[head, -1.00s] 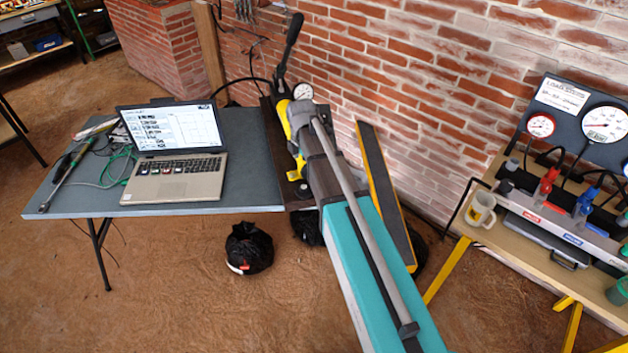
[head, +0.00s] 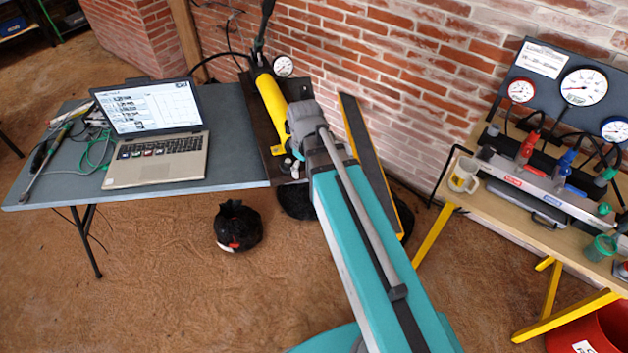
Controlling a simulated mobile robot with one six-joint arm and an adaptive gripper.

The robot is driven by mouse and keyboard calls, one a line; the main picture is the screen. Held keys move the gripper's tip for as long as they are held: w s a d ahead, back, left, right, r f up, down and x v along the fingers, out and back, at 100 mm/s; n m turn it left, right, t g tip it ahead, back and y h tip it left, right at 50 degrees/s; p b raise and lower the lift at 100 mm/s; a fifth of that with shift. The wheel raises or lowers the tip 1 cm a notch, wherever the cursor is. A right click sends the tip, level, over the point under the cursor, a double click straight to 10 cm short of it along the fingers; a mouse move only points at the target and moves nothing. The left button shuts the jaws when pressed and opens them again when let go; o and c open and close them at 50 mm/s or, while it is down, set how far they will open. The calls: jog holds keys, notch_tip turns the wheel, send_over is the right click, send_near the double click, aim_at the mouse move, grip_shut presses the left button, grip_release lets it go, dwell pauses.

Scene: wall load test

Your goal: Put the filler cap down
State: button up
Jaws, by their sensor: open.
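A yellow hand pump (head: 272,96) with a black lever (head: 264,22) and a round gauge (head: 284,66) lies on a dark board beside the grey table. My teal arm reaches up from the bottom, its grey wrist end over the pump's near part. My gripper is hidden behind the arm, so I cannot see its jaws. A small dark and pale item (head: 288,164) shows just left of my arm at the pump's near end, too small to identify. I cannot make out the filler cap.
The grey table (head: 235,150) holds an open laptop (head: 155,135), cables and tools. A black bag (head: 238,227) sits on the floor. At right, a wooden bench carries a mug (head: 463,175), valves and a gauge panel (head: 560,85). A dark, yellow-edged beam leans at the brick wall.

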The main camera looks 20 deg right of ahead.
jog(key=shift+s+d+m, duration=0.2)
jog(key=shift+s+m, duration=1.2)
jog(key=shift+m, duration=0.2)
jog(key=shift+s+d+m, duration=0.2)
jog(key=shift+s+m, duration=1.2)
jog(key=shift+m, duration=0.2)
